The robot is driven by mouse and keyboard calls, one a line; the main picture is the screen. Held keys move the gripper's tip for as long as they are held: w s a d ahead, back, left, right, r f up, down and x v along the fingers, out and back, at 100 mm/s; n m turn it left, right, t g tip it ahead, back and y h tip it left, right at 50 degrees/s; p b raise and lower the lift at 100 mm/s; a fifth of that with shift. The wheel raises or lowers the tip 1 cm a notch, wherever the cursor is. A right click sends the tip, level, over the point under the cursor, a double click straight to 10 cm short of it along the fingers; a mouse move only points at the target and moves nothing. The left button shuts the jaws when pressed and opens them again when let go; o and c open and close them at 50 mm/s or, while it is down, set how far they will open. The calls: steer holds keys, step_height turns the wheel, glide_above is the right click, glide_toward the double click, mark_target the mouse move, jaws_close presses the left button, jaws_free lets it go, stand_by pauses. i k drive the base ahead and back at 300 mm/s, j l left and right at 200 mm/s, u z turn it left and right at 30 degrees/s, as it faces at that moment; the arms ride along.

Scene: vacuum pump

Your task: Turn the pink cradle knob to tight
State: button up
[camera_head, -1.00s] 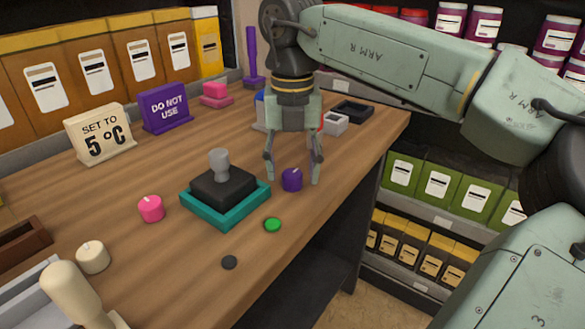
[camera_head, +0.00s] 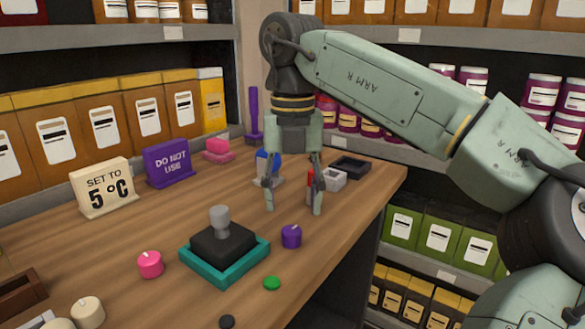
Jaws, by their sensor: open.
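The pink knob (camera_head: 150,264) is a short round dial with a pale mark on top, at the left on the wooden table. A teal square base (camera_head: 250,258) with a black block (camera_head: 222,243) and a grey post (camera_head: 220,218) stands to its right. A purple knob (camera_head: 291,237) stands right of that base. My gripper (camera_head: 293,208) is open and empty, pointing down. Its fingertips appear above and behind the purple knob, well to the right of the pink knob. The pink knob is in full view with nothing touching it.
A green button (camera_head: 272,283) and a black disc (camera_head: 227,321) lie near the front edge. A cream knob (camera_head: 88,312) is at the lower left. Signs reading "SET TO 5 °C" (camera_head: 101,187) and "DO NOT USE" (camera_head: 168,163) stand behind. Bare table surrounds the pink knob.

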mark_target(151, 266)
steer(key=k+l, duration=0.1)
steer(key=k, duration=0.35)
steer(key=k+l, duration=0.15)
steer(key=k, duration=0.35)
